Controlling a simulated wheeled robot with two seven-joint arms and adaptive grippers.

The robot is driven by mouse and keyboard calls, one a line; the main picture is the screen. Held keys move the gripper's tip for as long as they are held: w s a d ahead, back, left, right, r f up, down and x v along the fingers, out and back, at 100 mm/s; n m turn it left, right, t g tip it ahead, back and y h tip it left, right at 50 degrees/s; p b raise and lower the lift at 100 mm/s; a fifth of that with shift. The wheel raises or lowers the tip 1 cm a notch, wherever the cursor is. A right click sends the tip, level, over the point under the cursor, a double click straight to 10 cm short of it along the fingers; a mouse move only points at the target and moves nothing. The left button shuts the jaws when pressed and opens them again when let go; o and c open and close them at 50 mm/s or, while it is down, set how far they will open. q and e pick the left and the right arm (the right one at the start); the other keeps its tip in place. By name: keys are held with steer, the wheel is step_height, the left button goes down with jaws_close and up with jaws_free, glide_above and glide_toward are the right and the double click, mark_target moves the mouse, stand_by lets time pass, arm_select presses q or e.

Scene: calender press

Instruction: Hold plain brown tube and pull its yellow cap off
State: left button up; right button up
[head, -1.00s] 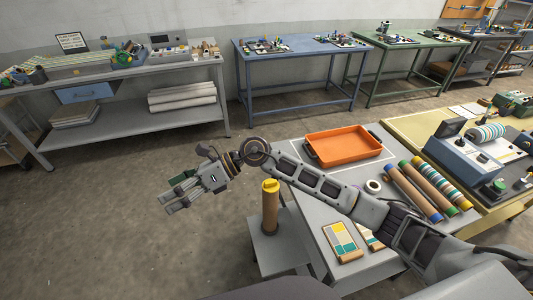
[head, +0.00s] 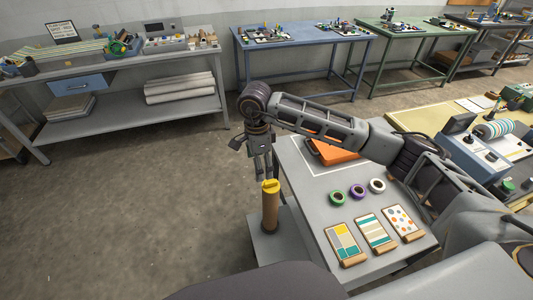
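The plain brown tube (head: 270,212) stands upright on a low grey stand (head: 262,245) left of the grey table. Its yellow cap (head: 271,186) sits on its top end. My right arm reaches in from the right, and my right gripper (head: 262,177) points down at the cap. Its fingers look spread and hold nothing that I can see. The fingertips are right by the cap, slightly behind or above it; whether they touch it is unclear. My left gripper is not in view.
The floor left of the tube is clear.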

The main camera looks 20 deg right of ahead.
mark_target(271, 182)
steer(key=d, duration=0.1)
steer(key=w+d+r+h, duration=0.1)
steer(key=shift+d, duration=0.3)
steer(key=shift+f, duration=0.15)
steer(key=shift+d+f+p, duration=0.25)
steer(key=shift+f+p, duration=0.15)
steer(key=shift+f, duration=1.85)
steer(key=shift+d+f+p, duration=0.3)
steer(key=shift+f+p, duration=0.05)
steer(key=shift+f, duration=1.9)
steer(key=shift+d+f+p, duration=0.25)
steer(key=shift+f+p, duration=0.15)
steer(key=shift+f, duration=1.85)
